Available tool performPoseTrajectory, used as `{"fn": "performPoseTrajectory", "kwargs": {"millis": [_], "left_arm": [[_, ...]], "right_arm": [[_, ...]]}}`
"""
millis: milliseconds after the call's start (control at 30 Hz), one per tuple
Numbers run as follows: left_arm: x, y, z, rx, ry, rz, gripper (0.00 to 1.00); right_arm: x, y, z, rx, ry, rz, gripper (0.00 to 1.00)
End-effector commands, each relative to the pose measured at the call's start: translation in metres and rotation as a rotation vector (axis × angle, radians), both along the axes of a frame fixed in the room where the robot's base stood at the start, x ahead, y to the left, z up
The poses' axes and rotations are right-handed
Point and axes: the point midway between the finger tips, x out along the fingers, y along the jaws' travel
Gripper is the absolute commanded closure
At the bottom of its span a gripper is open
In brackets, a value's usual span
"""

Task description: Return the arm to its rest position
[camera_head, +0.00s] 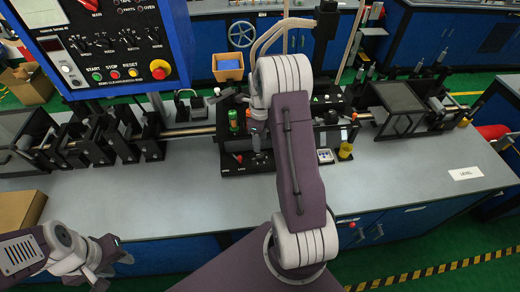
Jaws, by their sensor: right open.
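My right arm (294,150) reaches up the middle of the picture over the bench, bent at the elbow. Its wrist hangs above the black tape payoff fixture (250,165). My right gripper (257,142) is open and mostly hidden by its own wrist, beside a green-topped cylinder (233,120). I see nothing held in it. My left gripper (108,264) is low at the left, in front of the bench, away from the fixture. Its dark fingers are small in view, and I cannot tell how far apart they are.
The blue control panel (110,45) stands over the left of the grey bench (420,160). Black roller stands (110,140) and a dark box frame (398,105) flank the fixture. A cardboard box (20,208) is at left. The bench's right front is clear except a white label (466,173).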

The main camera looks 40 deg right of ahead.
Motion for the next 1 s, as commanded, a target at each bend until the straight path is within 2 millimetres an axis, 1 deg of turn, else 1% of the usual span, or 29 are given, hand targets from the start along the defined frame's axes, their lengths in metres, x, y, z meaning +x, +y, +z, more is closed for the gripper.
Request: {"fn": "performPoseTrajectory", "kwargs": {"millis": [67, 167, 600, 667, 700, 767, 800, 833, 867, 900, 933, 967, 1000], "left_arm": [[0.0, 0.0, -0.002, 0.0, 0.0, 0.0, 0.64], [0.0, 0.0, -0.002, 0.0, 0.0, 0.0, 0.64], [0.0, 0.0, -0.001, 0.0, 0.0, 0.0, 0.64], [0.0, 0.0, -0.001, 0.0, 0.0, 0.0, 0.64], [0.0, 0.0, -0.001, 0.0, 0.0, 0.0, 0.64], [0.0, 0.0, -0.001, 0.0, 0.0, 0.0, 0.64], [0.0, 0.0, -0.001, 0.0, 0.0, 0.0, 0.64], [0.0, 0.0, -0.001, 0.0, 0.0, 0.0, 0.64], [0.0, 0.0, -0.001, 0.0, 0.0, 0.0, 0.64], [0.0, 0.0, -0.001, 0.0, 0.0, 0.0, 0.64], [0.0, 0.0, -0.001, 0.0, 0.0, 0.0, 0.64], [0.0, 0.0, -0.001, 0.0, 0.0, 0.0, 0.64], [0.0, 0.0, -0.001, 0.0, 0.0, 0.0, 0.64]], "right_arm": [[0.0, 0.0, 0.007, 0.0, -0.001, 0.0, 0.5], [0.0, 0.0, 0.011, 0.0, 0.0, 0.0, 0.5], [0.0, 0.0, 0.011, 0.001, 0.001, 0.0, 0.5], [0.002, 0.004, 0.011, 0.0, 0.0, 0.01, 0.5], [0.007, 0.01, 0.016, -0.004, -0.009, 0.028, 0.5], [0.018, 0.021, 0.031, -0.019, -0.042, 0.063, 0.5], [0.023, 0.035, 0.044, -0.026, -0.064, 0.099, 0.5], [0.023, 0.05, 0.054, -0.029, -0.076, 0.131, 0.5], [0.019, 0.066, 0.064, -0.03, -0.082, 0.167, 0.5], [0.009, 0.089, 0.073, -0.031, -0.09, 0.229, 0.5], [0.0, 0.106, 0.079, -0.031, -0.095, 0.308, 0.5], [-0.011, 0.121, 0.083, -0.034, -0.102, 0.413, 0.5], [-0.027, 0.139, 0.085, -0.038, -0.108, 0.576, 0.5]]}}
